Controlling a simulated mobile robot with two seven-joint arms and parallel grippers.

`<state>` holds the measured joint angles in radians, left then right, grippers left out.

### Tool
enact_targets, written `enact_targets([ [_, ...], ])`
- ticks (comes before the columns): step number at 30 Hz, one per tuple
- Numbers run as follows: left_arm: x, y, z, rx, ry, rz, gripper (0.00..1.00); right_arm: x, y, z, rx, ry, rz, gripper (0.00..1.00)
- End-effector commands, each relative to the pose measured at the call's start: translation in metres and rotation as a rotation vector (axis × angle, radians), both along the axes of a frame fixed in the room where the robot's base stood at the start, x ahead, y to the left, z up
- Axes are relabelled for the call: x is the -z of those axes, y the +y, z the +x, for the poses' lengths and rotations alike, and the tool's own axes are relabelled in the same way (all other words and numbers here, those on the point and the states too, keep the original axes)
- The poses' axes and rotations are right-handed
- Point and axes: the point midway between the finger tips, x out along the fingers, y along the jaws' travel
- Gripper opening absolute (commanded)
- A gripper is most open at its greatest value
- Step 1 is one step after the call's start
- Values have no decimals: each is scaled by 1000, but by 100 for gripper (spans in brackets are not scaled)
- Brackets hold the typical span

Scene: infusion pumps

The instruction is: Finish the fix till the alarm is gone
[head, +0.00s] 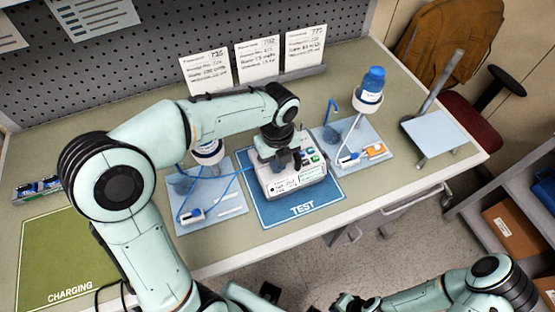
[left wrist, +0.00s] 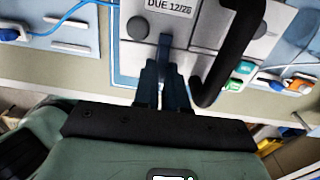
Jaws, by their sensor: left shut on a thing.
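The infusion pump (head: 297,186) sits on the blue TEST mat (head: 270,213), its front with labels and coloured buttons facing the near edge. My left gripper (head: 283,160) is over the pump. In the left wrist view its fingers (left wrist: 164,82) are shut on a small dark-blue part at the pump body (left wrist: 168,25); what this part is, I cannot tell. A black curved handle (left wrist: 232,50) is just right of the fingers. A blue tube (head: 233,179) runs from the left tray (head: 228,208) towards the pump. My right gripper (head: 348,300) is low at the front, its jaws unclear.
A bottle with a blue cap (head: 370,88) stands above the right tray (head: 372,136), with an orange-and-white item (head: 375,150) on it. Three cards (head: 257,62) stand at the back. The green CHARGING mat (head: 50,255) at left is clear. A grey stand (head: 430,134) is at far right.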

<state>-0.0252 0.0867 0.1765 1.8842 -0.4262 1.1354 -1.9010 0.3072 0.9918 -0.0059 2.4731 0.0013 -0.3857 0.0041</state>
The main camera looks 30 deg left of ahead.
Motion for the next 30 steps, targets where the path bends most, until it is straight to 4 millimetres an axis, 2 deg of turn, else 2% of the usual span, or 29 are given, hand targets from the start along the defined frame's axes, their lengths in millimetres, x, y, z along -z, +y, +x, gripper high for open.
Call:
enact_targets([
  [4, -1, -1, 0, 2, -2, 0, 0, 0, 0, 0, 0, 0, 0, 0],
  [5, -1, -1, 0, 2, -2, -1, 18, 0, 0, 0, 0, 0, 0, 0],
  [6, -1, -1, 0, 2, -2, -1, 31, 0, 0, 0, 0, 0, 0, 0],
  [7, -1, -1, 0, 2, -2, -1, 37, 0, 0, 0, 0, 0, 0, 0],
  [17, -4, -1, 0, 0, -1, -1, 37, -1, 0, 0, 0, 0, 0, 0],
  [30, -68, -1, 1, 2, -3, -1, 37, -13, 0, 9, 0, -10, 0, 0],
])
